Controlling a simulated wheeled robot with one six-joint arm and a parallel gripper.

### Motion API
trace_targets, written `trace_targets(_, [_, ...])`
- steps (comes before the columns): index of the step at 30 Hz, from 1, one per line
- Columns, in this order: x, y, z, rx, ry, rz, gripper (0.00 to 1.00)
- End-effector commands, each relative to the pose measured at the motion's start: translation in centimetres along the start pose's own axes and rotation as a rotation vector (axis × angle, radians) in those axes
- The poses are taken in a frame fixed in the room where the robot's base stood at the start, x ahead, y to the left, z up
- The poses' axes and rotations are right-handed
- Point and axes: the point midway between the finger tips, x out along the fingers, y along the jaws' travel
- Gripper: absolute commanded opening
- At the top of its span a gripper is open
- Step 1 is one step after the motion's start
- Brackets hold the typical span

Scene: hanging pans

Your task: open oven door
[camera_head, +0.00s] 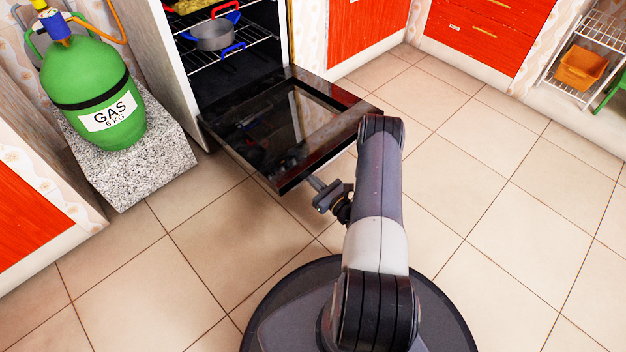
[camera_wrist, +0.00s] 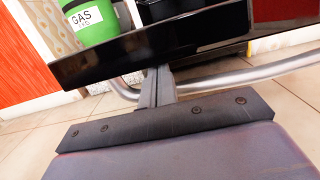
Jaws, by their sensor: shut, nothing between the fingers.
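The oven door (camera_head: 290,118) is swung down and lies about flat in front of the open oven (camera_head: 236,78). It is dark, with a glass pane. My gripper (camera_head: 316,183) is at the door's front edge, with its fingers shut and empty. In the wrist view the closed fingers (camera_wrist: 157,84) cross the metal handle bar (camera_wrist: 245,76) and point at the dark door edge (camera_wrist: 150,45). Whether they touch the bar or door is unclear. The handle is mostly hidden in the head view.
A grey pot (camera_head: 212,36) stands on a rack inside the oven. A green gas bottle (camera_head: 92,85) stands on a granite block (camera_head: 150,165) to the left. Red cabinets (camera_head: 365,35) line the back. Tiled floor (camera_head: 500,200) is free on the right.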

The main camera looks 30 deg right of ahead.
Motion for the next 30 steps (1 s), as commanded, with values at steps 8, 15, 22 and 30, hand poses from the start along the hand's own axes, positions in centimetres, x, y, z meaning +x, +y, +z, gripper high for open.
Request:
trace_targets(8, [0.9, -0.1, 5.2, -0.006, 0.076, 0.002, 0.00])
trace_targets(15, [1.4, -0.1, 7.3, -0.004, 0.077, 0.001, 0.00])
trace_targets(22, [1.4, -0.1, 7.3, -0.004, 0.076, 0.001, 0.00])
trace_targets(30, [1.3, -0.2, 6.7, -0.004, 0.077, 0.001, 0.00])
